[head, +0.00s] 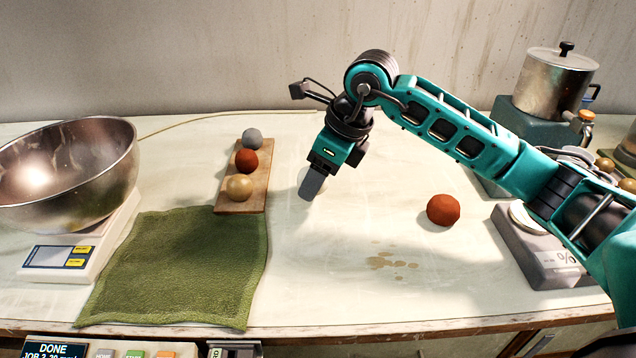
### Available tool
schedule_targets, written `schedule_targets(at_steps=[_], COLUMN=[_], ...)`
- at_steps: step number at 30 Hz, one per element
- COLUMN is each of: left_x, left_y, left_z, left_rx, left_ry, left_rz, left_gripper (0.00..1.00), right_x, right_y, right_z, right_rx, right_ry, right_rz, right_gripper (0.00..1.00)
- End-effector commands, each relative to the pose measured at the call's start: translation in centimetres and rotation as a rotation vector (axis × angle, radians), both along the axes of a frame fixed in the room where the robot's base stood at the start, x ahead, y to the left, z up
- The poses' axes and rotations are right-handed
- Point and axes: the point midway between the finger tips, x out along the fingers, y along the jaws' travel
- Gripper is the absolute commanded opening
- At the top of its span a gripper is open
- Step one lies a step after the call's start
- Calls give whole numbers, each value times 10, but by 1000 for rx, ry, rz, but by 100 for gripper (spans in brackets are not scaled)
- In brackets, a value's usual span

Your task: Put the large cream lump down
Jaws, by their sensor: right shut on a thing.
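My right gripper (311,183) hangs over the middle of the table, just right of a wooden board (259,201). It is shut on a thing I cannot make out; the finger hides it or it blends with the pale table. A tan lump (239,187) sits at the near end of the board, with a red-brown lump (247,161) and a grey lump (252,138) behind it. No large cream lump shows clearly. My left gripper is not in view.
A metal bowl (70,170) stands on a scale (62,257) at the left. A green towel (180,268) lies in front of the board. A red-brown lump (443,210) lies right of my gripper. A grey device (545,255) and a lidded pot (553,85) stand at the right.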

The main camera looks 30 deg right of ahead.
Motion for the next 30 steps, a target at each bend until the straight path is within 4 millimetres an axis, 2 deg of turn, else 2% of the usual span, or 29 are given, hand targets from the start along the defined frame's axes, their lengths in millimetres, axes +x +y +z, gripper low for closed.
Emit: schedule_targets(at_steps=[1, 3, 14, 15, 23, 30], left_x=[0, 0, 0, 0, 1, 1], left_y=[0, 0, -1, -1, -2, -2], left_z=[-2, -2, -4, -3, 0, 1], left_rx=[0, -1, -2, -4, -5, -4], left_ry=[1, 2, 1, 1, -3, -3], left_rz=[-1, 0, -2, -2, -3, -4], left_gripper=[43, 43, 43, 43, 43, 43], right_x=[-1, 0, 0, 0, 0, 0], right_y=[0, 0, 0, 0, 0, 0], right_z=[-10, -17, -22, -22, -21, -20], right_rx=[2, 1, 1, 0, 1, 1], right_ry=[3, 1, -2, -1, 1, 0], right_rz=[0, 0, 1, 1, 0, 0], right_gripper=[24, 24, 24, 60, 85, 85])
